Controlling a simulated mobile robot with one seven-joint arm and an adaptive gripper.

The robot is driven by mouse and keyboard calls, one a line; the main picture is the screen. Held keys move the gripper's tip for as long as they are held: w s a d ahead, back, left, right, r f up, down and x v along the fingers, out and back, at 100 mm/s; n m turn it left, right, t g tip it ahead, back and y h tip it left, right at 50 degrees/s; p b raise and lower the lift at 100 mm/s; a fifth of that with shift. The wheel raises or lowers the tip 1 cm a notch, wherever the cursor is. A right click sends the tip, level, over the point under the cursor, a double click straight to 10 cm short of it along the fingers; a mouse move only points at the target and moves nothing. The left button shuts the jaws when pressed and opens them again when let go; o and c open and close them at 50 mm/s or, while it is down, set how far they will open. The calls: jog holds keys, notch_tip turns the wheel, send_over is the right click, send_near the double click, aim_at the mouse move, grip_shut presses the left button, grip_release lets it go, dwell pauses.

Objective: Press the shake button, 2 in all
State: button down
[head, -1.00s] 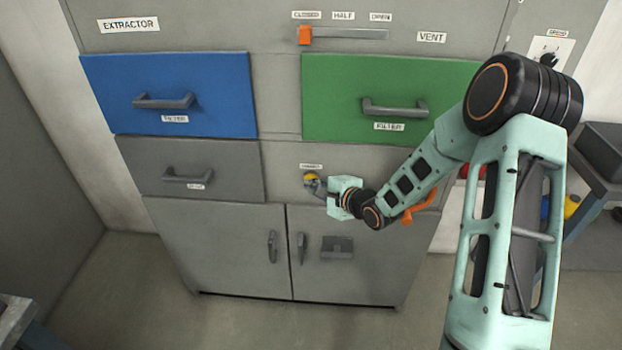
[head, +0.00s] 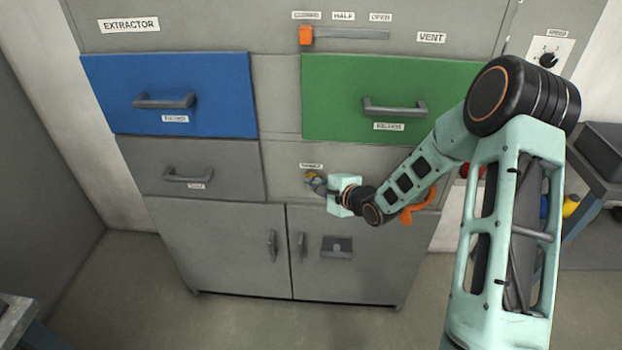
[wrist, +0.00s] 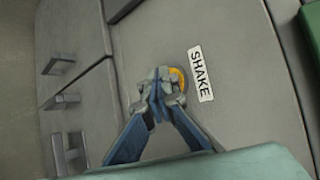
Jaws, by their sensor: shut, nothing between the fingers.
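The yellow shake button (wrist: 178,77) is on the grey cabinet front, beside a white label reading SHAKE (wrist: 200,74) in the wrist view. In the head view the button (head: 311,175) shows only in part below its small label. My gripper (wrist: 162,84) is shut and empty, with its fingertips over the button and hiding part of it. In the head view my gripper (head: 316,183) is also at the button. Whether the fingertips touch it or are slightly apart, I cannot tell.
A green drawer (head: 390,98) and a blue drawer (head: 168,95) are above. A grey drawer (head: 190,168) is left of the button. An orange handle (head: 420,207) is right of my wrist. Cabinet doors (head: 350,250) are below.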

jog(key=shift+s, duration=0.1)
dwell(0.3)
jog(key=shift+s, duration=0.7)
jog(key=shift+s, duration=2.5)
